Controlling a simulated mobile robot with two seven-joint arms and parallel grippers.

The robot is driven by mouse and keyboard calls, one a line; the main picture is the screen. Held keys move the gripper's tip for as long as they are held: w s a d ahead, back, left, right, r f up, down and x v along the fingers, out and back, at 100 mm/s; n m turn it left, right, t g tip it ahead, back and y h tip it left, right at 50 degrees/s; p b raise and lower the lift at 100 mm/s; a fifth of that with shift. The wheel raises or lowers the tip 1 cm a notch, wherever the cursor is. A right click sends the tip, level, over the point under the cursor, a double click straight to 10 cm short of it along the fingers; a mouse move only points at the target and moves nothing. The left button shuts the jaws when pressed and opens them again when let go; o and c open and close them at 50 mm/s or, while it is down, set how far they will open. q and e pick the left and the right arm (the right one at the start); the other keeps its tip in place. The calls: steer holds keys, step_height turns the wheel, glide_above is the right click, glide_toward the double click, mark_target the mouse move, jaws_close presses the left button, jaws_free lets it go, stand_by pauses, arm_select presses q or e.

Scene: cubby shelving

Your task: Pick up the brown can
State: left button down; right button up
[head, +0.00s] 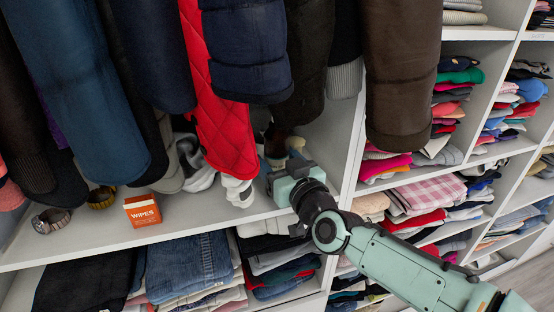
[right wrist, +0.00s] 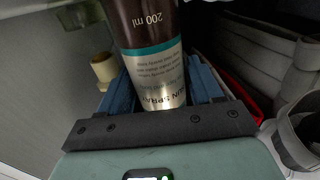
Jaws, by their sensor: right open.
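The brown can (right wrist: 150,32) shows in the right wrist view, with a teal band, a silver end and upside-down lettering. It stands between the blue fingers of my right gripper (right wrist: 160,85), which are spread to either side of it. I cannot tell whether either finger touches it. In the head view my right gripper (head: 268,160) reaches into the shelf compartment under the hanging clothes, beside the red quilted coat. The can is mostly hidden there by clothes and my gripper. My left gripper is not in view.
A cream cylinder (right wrist: 104,68) stands left of the can in the right wrist view. In the head view, an orange wipes box (head: 142,210), watches (head: 51,220) and white-grey shoes (head: 196,165) sit on the shelf. Coats (head: 222,110) hang close above; a divider (head: 352,150) stands right.

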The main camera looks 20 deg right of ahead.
steer(key=shift+x, duration=1.2)
steer(key=shift+s, duration=0.1)
steer(key=c, duration=0.9)
steer(key=shift+r, duration=0.1)
